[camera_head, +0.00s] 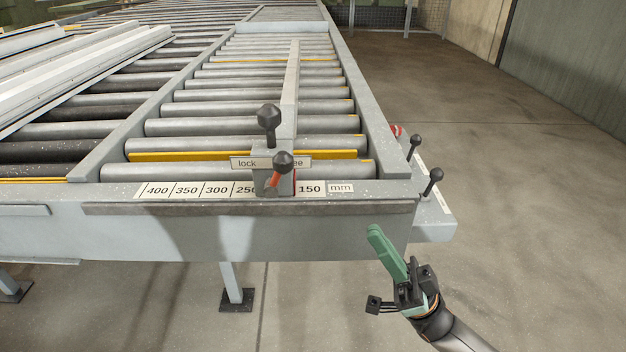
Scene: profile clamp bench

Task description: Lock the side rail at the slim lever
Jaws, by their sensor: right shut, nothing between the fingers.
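The side rail (291,85) is a long grey bar lying lengthwise above the rollers, ending at a clamp block at the front edge. A lever with a black knob (283,161) and a short orange-red stem stands at the block. It leans right, over the start of the right-hand word on a label plate (243,162) reading "lock" at left and "...ee" at right. A second lever with a thicker dark stem and black knob (268,116) stands upright behind it. My right gripper (374,232), with green fingers, is shut and empty, right of and below the levers, touching neither.
A scale strip (186,190) marked in mm runs along the front beam (150,232). Two more black-knobbed levers (415,140) (437,174) stand at the table's right corner. Pale profiles (85,70) lie on the rollers at left. The floor at right is clear.

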